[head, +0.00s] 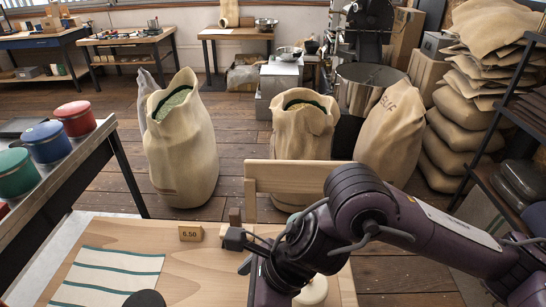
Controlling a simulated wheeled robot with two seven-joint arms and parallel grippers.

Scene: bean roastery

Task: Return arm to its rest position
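My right arm comes in from the right, bends above the light wooden table (205,262) and reaches down toward its middle. The dark end of this arm, my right gripper (236,240), is just right of a small price block (190,233) marked 6.50. The arm hides part of the gripper, so its fingers and any hold are unclear. A cream round thing (313,291) shows partly from behind the arm, beside its lower links.
A striped cloth (108,275) lies on the table's left. A raised wooden board (300,176) stands at the far edge. Red (75,118), blue (46,142) and green (14,174) canisters stand on a left side table. Sacks (182,145) stand beyond; a dark shelf (500,125) is right.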

